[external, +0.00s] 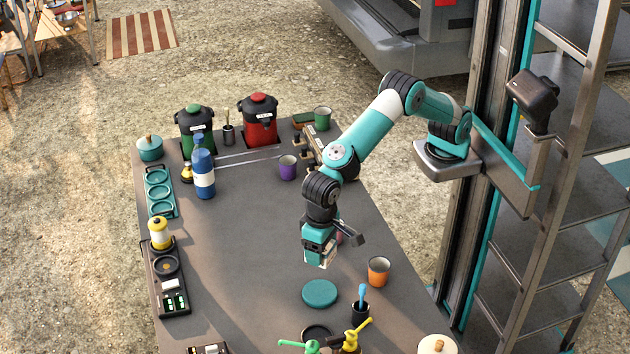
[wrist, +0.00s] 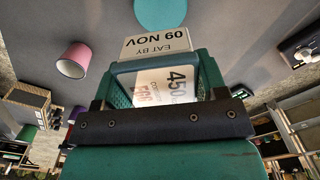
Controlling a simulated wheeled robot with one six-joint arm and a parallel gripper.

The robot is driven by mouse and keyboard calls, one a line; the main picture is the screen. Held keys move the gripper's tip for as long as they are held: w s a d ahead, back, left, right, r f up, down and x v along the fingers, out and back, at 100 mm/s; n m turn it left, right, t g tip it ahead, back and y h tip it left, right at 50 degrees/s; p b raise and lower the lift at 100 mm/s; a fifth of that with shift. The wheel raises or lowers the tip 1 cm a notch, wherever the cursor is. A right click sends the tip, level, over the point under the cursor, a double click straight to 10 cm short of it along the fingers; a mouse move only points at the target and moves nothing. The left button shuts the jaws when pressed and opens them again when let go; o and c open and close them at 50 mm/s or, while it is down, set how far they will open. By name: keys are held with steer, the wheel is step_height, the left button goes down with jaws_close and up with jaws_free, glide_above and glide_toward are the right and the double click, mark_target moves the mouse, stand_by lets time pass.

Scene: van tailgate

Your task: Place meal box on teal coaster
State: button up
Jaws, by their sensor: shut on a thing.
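My gripper (external: 318,254) points down above the table and is shut on the meal box (external: 329,256), a pale box with printed labels. In the wrist view the meal box (wrist: 158,44) sits between my gripper's teal fingers (wrist: 165,68), its date label and a "450" label showing. The teal coaster (external: 320,293) is a round flat disc on the table, just in front of my gripper in the external view. It also shows at the top of the wrist view (wrist: 160,13), beyond the box and apart from it. The box's underside is hidden.
An orange cup (external: 378,271) stands right of the coaster. A dark holder with a blue-handled tool (external: 360,312) and a dark round disc (external: 317,332) are nearer the front. A pink cup (wrist: 74,59) shows beside the box. The table's middle left (external: 240,250) is clear.

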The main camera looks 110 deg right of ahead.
mark_target(320, 292)
step_height(320, 292, down, 12)
steer(key=shift+r+p, duration=0.1)
steer(key=shift+p, duration=0.4)
steer(key=shift+f, duration=0.25)
steer(key=o, duration=1)
